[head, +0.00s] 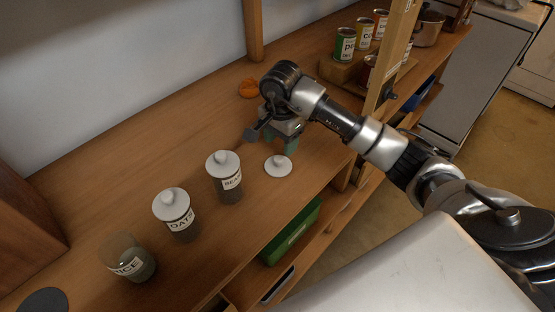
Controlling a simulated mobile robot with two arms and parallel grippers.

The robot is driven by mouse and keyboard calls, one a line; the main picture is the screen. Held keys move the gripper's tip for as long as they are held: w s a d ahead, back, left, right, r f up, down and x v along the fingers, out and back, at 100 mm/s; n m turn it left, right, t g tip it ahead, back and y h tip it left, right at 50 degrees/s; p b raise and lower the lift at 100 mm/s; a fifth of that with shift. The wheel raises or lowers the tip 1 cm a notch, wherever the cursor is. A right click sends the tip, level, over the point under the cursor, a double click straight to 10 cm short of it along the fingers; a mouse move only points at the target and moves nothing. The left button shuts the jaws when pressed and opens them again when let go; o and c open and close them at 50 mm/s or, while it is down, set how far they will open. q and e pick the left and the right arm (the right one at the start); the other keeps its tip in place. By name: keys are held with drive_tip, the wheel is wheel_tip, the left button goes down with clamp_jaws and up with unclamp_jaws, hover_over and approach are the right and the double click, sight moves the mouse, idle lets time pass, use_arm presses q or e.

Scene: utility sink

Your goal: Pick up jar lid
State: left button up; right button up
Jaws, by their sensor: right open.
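A white round jar lid (278,167) with a knob lies flat on the wooden counter, knob up. My right gripper (270,138) is open just behind the lid, over the counter, and appears apart from it. The open glass jar marked "ICE" (136,267) stands at the lower left without a lid. The jar marked "DATE" (178,220) and the jar marked "BEA" (228,184) stand beside it with white knobbed lids on. My left gripper is not in view.
Several cans (345,44) stand on a wooden riser at the back right, by an upright post (395,50). A green crate (291,235) sits on the shelf below. The counter left of the gripper is clear.

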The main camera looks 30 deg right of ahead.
sight(278, 158)
drive_tip(key=shift+s+f, duration=0.1)
drive_tip(key=shift+f, duration=0.65)
drive_tip(key=f+p, duration=0.1)
drive_tip(key=f, duration=0.2)
drive_tip(key=f+p, duration=0.1)
drive_tip(key=shift+a+f+p, duration=0.2)
drive_tip(key=shift+a+p, duration=0.1)
drive_tip(key=shift+a, duration=0.05)
drive_tip(key=shift+f, duration=0.45)
drive_tip(key=c, duration=1)
